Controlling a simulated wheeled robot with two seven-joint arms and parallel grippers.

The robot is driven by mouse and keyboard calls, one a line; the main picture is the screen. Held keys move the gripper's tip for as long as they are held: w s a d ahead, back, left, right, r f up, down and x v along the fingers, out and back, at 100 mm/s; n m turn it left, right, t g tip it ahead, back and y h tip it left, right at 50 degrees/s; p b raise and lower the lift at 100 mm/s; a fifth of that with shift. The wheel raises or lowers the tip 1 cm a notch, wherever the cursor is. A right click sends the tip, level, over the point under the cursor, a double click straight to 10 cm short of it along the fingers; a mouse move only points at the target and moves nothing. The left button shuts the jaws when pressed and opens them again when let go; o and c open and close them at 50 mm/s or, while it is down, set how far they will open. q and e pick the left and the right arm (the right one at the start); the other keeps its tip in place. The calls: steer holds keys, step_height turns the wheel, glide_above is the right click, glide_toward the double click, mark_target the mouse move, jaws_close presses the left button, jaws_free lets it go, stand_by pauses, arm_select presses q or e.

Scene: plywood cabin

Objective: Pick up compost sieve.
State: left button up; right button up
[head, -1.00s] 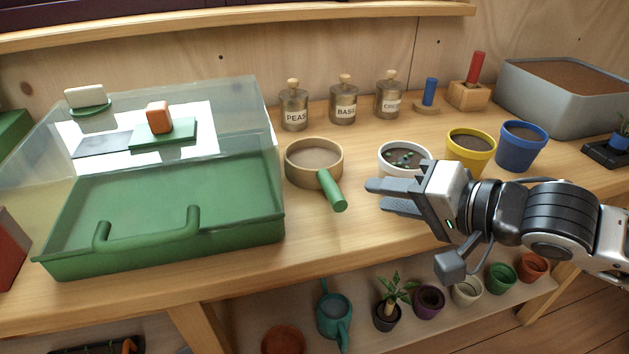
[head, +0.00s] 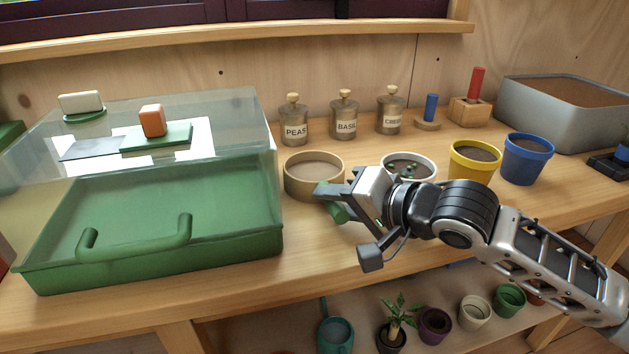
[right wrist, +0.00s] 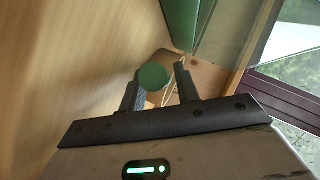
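The compost sieve (head: 300,190) is a round, shallow, wooden-rimmed pan with a green handle, standing on the workbench right of the green tray with a clear lid. My right gripper (head: 334,194) is at the handle and hides part of it in the head view. In the right wrist view, the round green end of the handle (right wrist: 152,75) shows between the two fingers of the right gripper (right wrist: 158,84). The fingers are apart, with a gap on the right side of the handle, so the gripper is open around it. My left gripper is not in view.
The green tray (head: 60,270) stands close on the left. A white pot (head: 430,172), yellow pot (head: 473,168) and blue pot (head: 525,165) stand to the right. Labelled jars (head: 345,122) are behind. Bare bench lies in front of the sieve.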

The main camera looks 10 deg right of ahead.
steer(key=shift+w+a+f, duration=0.2)
steer(key=shift+w+a, duration=0.1)
steer(key=shift+w, duration=0.05)
jaws_close()
